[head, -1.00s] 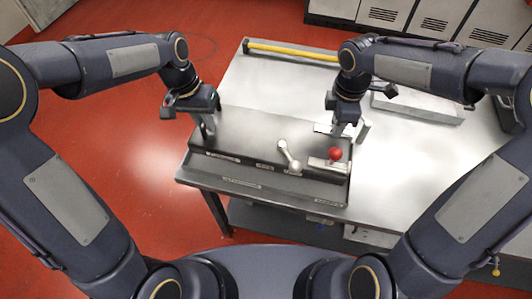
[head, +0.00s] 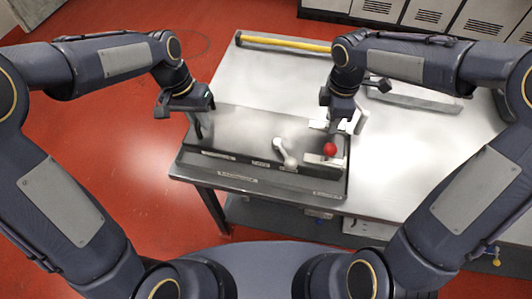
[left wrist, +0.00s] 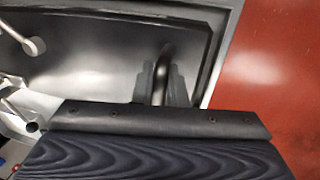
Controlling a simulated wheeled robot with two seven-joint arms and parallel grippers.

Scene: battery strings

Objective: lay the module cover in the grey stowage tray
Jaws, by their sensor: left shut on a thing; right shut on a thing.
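The module cover (head: 240,130) is a dark, shiny panel over the labelled box at the table's near left edge. My left gripper (head: 203,131) is shut on the handle at its left end. The left wrist view shows the cover (left wrist: 105,70) with a dark rim and a curved handle (left wrist: 163,70) between the fingers. My right gripper (head: 336,128) is low at the cover's right end and shut; its fingertips and what they hold are mostly hidden. I cannot tell whether the cover is clear of the box. The grey stowage tray (head: 425,104) lies on the table behind my right forearm, partly hidden.
A white lever (head: 285,153) and a red knob (head: 330,149) stand at the box's front right. A yellow bar (head: 285,46) lies along the table's far edge. The bright table top (head: 390,150) right of the box is clear. Cabinets (head: 425,15) stand behind.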

